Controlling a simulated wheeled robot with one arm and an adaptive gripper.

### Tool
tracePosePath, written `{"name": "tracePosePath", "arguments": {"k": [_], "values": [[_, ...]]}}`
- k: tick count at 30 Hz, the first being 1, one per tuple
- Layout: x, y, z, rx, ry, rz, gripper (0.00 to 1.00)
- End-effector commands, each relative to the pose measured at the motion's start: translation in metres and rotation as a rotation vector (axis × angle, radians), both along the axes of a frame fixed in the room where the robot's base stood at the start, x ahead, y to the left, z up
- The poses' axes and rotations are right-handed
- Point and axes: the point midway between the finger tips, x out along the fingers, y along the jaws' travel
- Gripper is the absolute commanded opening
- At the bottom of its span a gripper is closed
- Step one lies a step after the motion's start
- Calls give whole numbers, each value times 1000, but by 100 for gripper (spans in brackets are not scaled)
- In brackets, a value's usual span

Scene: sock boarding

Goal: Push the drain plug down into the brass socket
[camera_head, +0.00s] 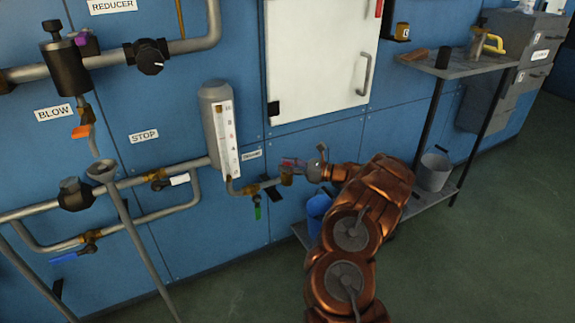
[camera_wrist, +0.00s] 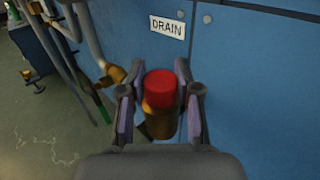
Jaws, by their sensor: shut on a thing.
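The drain plug shows as a red cylinder (camera_wrist: 160,84) in the wrist view, between the fingers of my gripper (camera_wrist: 160,96). The gripper is shut on it, one finger on each side. The brass socket (camera_wrist: 160,122) shows just below the red part and in line with it. How deep the plug sits in the socket cannot be told. In the head view, my gripper (camera_head: 300,165) is at the brass socket (camera_head: 287,179), at the right end of the drain pipe; the plug is small and unclear there.
A DRAIN label (camera_wrist: 167,27) is on the blue wall above the plug. A valve with a green handle (camera_head: 257,212) hangs left of the socket. A gauge tank (camera_head: 218,130) stands above it. A blue bucket (camera_head: 318,208) is below my arm, and a shelf (camera_head: 445,68) is at right.

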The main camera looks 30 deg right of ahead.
Motion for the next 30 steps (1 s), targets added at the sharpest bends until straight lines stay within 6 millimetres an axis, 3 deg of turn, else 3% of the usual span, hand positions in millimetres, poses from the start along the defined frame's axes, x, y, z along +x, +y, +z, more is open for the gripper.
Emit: {"name": "tracePosePath", "arguments": {"k": [6, 7, 15, 25, 30], "values": [[0, 0, -5, 0, 0, 0, 0], [0, 0, -5, 0, 0, 0, 34], [0, 0, -4, 1, 1, 0, 61], [-1, -1, -4, 1, 1, -1, 61], [-14, -13, -4, 0, 0, -3, 61]]}}
